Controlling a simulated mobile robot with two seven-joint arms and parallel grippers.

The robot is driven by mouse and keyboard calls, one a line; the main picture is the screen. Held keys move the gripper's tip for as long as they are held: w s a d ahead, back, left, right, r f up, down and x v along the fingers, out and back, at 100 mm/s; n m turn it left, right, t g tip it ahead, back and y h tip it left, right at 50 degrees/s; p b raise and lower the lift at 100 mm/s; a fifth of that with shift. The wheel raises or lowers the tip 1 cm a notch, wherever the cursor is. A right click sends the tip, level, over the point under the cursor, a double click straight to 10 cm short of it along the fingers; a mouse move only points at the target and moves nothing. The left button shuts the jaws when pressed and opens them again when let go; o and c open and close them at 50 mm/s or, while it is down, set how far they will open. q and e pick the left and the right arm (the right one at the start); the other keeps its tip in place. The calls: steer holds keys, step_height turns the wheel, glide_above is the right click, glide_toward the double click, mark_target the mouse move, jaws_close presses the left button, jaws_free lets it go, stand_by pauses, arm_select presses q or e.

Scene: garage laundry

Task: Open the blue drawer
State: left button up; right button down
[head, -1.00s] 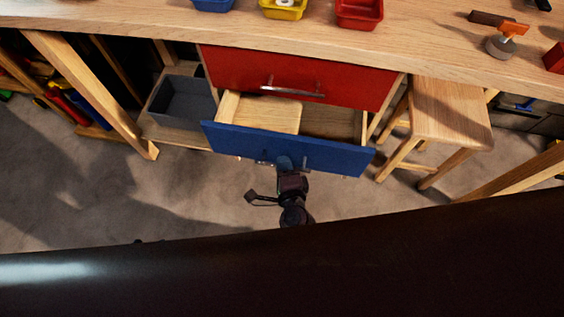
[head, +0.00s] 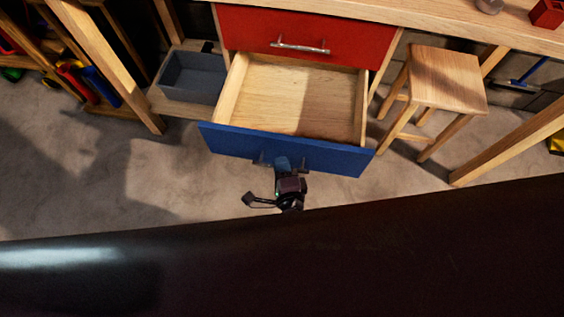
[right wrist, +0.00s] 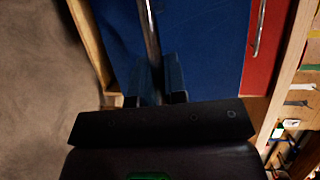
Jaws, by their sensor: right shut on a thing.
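The blue drawer (head: 335,157) is pulled well out below the red drawer (head: 350,38). Its pale wooden inside (head: 300,95) shows in the head view and looks empty. My right gripper (head: 282,165) is at the middle of the blue front, shut on the drawer's handle. In the right wrist view the metal handle (right wrist: 150,35) runs between the two fingers of my right gripper (right wrist: 160,80), against the blue front (right wrist: 200,40). The fingers hide part of the handle. My left gripper is not in view.
A wooden stool (head: 447,80) stands on the floor right of the drawer. A grey bin (head: 192,77) sits on a low shelf to the left. Wooden bench legs stand at both sides. The floor (head: 190,180) in front of the drawer is clear.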

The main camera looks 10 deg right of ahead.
steer(key=shift+s, duration=0.3)
steer(key=c, duration=1.2)
jaws_free()
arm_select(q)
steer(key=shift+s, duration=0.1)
arm_select(e)
steer(key=shift+a, duration=0.1)
